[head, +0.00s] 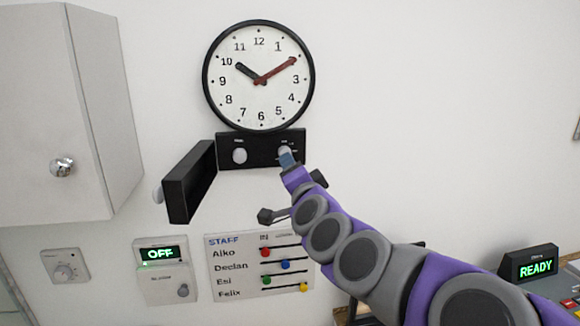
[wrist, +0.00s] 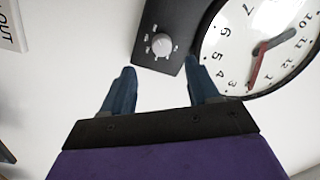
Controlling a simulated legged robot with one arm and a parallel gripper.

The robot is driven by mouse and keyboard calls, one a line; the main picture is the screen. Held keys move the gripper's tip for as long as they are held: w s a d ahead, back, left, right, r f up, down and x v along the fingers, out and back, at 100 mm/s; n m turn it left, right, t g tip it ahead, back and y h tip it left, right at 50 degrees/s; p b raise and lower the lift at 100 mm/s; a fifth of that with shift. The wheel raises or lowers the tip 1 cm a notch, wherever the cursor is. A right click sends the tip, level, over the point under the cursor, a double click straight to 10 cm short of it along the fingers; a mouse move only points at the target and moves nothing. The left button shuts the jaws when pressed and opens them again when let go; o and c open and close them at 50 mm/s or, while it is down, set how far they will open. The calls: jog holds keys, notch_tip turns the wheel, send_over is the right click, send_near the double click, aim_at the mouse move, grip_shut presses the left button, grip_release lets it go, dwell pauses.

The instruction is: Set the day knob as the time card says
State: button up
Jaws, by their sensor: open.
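A black panel (head: 262,162) is on the wall directly under the clock. It has a pale left knob (head: 239,155) and a right knob (head: 283,149), partly covered by my gripper. The tiny labels are unreadable, so I cannot tell which is the day knob. My gripper (head: 287,160) is at the right knob. In the wrist view, my gripper's (wrist: 160,66) blue fingers are apart, with a grey knob (wrist: 162,45) beyond the gap, and small marks on its left. I see no contact, and its setting is unclear. I cannot identify a time card.
The clock (head: 259,110) has a black hand near 10 and a red hand near 2. A black flap (head: 189,181) juts out left of the panel. A white cabinet (head: 60,120) is at left. Below are an OFF box (head: 166,287) and a staff board (head: 235,282); a READY display (head: 530,266) is right.

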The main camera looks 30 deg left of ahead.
jog(key=v, duration=0.9)
jog(key=shift+a+f, duration=0.1)
jog(key=shift+a, duration=0.05)
